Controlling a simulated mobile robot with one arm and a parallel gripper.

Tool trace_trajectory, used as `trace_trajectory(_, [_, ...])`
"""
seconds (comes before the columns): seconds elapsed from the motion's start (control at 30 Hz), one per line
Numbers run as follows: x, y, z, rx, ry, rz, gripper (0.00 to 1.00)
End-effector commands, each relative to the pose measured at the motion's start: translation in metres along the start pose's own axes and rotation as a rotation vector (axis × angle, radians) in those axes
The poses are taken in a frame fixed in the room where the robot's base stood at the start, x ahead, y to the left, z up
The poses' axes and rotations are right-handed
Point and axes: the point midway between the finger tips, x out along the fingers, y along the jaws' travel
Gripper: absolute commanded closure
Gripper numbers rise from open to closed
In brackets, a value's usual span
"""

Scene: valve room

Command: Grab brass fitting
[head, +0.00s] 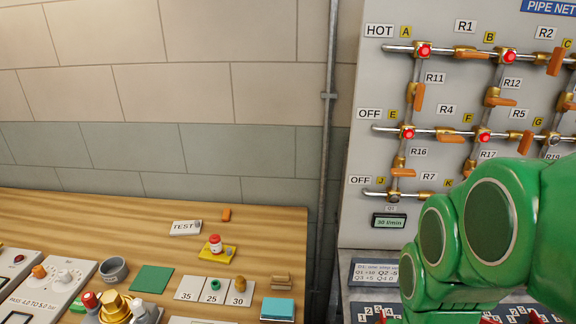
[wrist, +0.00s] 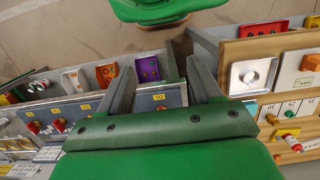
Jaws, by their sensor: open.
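A large brass-coloured stepped piece (head: 115,307) stands at the lower left of the wooden table in the head view, cut by the bottom edge. A smaller brass-coloured piece (head: 238,283) stands on the tile marked 30. I cannot tell which of them is the brass fitting. My gripper (wrist: 163,80) shows in the wrist view with its two grey fingers apart and nothing between them. It is over a console with switches and coloured panels, away from these brass pieces. My green arm fills the lower right of the head view.
The wooden table (head: 90,220) holds a grey cup (head: 113,269), a green mat (head: 151,279), a yellow tray with a red-capped item (head: 216,247), a TEST block (head: 185,227) and a blue pad (head: 277,308). A pipe panel (head: 430,225) stands at right. The table's back is mostly clear.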

Motion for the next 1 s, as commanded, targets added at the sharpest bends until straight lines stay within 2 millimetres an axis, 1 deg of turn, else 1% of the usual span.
trace_trajectory(0.1, [0.000,0.000,-0.001,-0.004,0.002,0.003,0.36])
trace_trajectory(0.17, [-0.001,0.002,-0.006,-0.016,0.010,0.014,0.36])
trace_trajectory(0.27, [-0.004,0.008,-0.024,-0.066,0.043,0.062,0.36])
trace_trajectory(0.37, [-0.013,0.015,-0.059,-0.156,0.112,0.141,0.36])
trace_trajectory(0.43, [-0.022,0.016,-0.090,-0.236,0.172,0.204,0.36])
trace_trajectory(0.47, [-0.026,0.016,-0.103,-0.274,0.196,0.231,0.36])
trace_trajectory(0.5, [-0.032,0.014,-0.120,-0.323,0.229,0.265,0.36])
trace_trajectory(0.57, [-0.041,0.009,-0.146,-0.397,0.282,0.314,0.36])
trace_trajectory(0.6, [-0.046,0.004,-0.161,-0.447,0.312,0.344,0.36])
trace_trajectory(0.67, [-0.054,-0.007,-0.185,-0.522,0.361,0.386,0.36])
trace_trajectory(0.7, [-0.060,-0.014,-0.199,-0.569,0.390,0.411,0.36])
trace_trajectory(0.8, [-0.074,-0.037,-0.231,-0.685,0.466,0.466,0.36])
trace_trajectory(0.9, [-0.078,-0.058,-0.253,-0.789,0.490,0.521,0.36])
trace_trajectory(1.0, [-0.071,-0.070,-0.263,-0.868,0.463,0.577,0.36])
